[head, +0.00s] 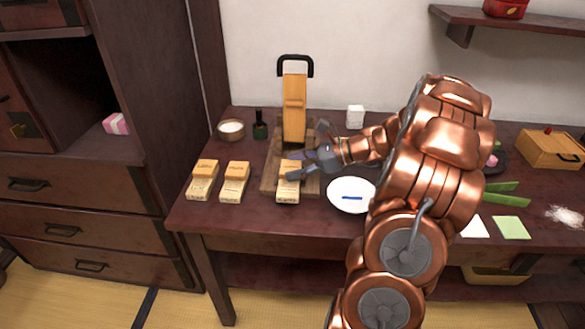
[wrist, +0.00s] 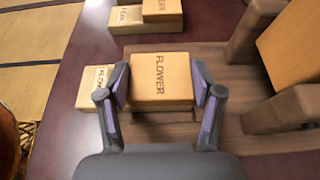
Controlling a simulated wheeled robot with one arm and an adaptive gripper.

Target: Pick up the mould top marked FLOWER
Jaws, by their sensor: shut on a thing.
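The mould top marked FLOWER (wrist: 162,68) is a tan wooden block with dark letters, between the two fingers of my gripper (wrist: 162,84) in the wrist view. The fingers press on its two opposite sides. A paler mould base marked FLOWER (wrist: 88,88) shows beside and below it; I cannot tell whether the top still touches it. In the head view my gripper (head: 298,160) is at the rightmost of three moulds, whose base (head: 288,191) shows at the front of a wooden board (head: 310,187). My gripper partly hides the top there.
Two other two-part moulds (head: 203,180) (head: 234,182) stand just left. A tall wooden press (head: 294,105) with a black handle stands behind. A white plate (head: 351,205) lies close on the right. A bowl (head: 230,130) and dark bottle (head: 260,127) stand at the back left.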

